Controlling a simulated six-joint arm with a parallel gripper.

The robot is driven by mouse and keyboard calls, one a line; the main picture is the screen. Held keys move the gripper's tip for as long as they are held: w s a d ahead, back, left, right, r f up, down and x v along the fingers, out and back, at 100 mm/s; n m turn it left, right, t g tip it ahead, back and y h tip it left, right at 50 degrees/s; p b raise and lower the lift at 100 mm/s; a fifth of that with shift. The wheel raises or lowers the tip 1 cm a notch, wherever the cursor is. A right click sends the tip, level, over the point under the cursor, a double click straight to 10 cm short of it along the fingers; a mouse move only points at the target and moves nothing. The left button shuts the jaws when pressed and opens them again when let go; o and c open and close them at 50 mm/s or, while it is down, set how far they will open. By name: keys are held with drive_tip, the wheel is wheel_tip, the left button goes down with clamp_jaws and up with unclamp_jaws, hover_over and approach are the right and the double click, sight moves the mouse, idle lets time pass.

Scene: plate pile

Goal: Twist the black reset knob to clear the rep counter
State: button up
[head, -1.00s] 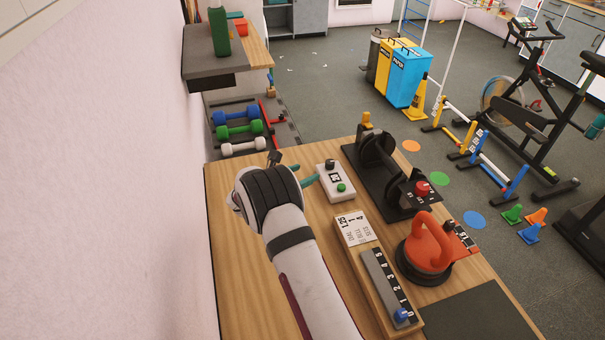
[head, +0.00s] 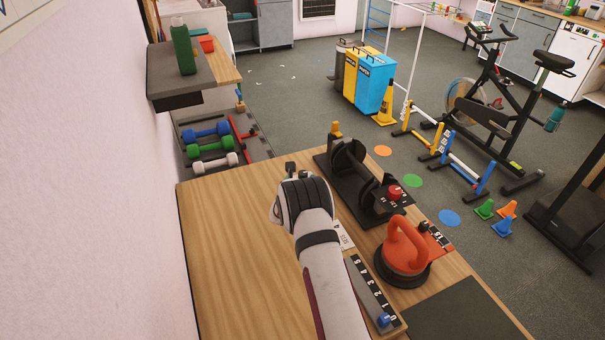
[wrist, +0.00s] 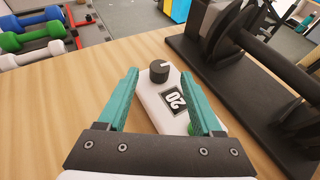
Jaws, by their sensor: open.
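The black reset knob (wrist: 158,70) stands upright on the far end of the white rep counter (wrist: 152,101) in the wrist view, with a pale mark on its top. The counter's dark display (wrist: 175,100) reads 20, turned in the picture. A green button is mostly hidden behind the right finger. My gripper (wrist: 160,76) is open, its teal fingers spread either side of the counter, tips near the knob. I see no contact with the knob. In the head view my arm hides the fingers, counter and knob.
A black stand with a bar (head: 358,180) is close on the right of the counter. An orange kettlebell (head: 404,246) and a numbered slider strip (head: 371,294) are nearer. The wooden tabletop (head: 235,235) is clear on the left. Dumbbells (head: 210,149) lie beyond the table.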

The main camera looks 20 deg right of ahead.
sight(303, 173)
drive_tip(key=x, duration=0.5)
drive_tip(key=shift+w+f, duration=0.1)
drive_tip(key=shift+c, duration=0.2)
clamp_jaws()
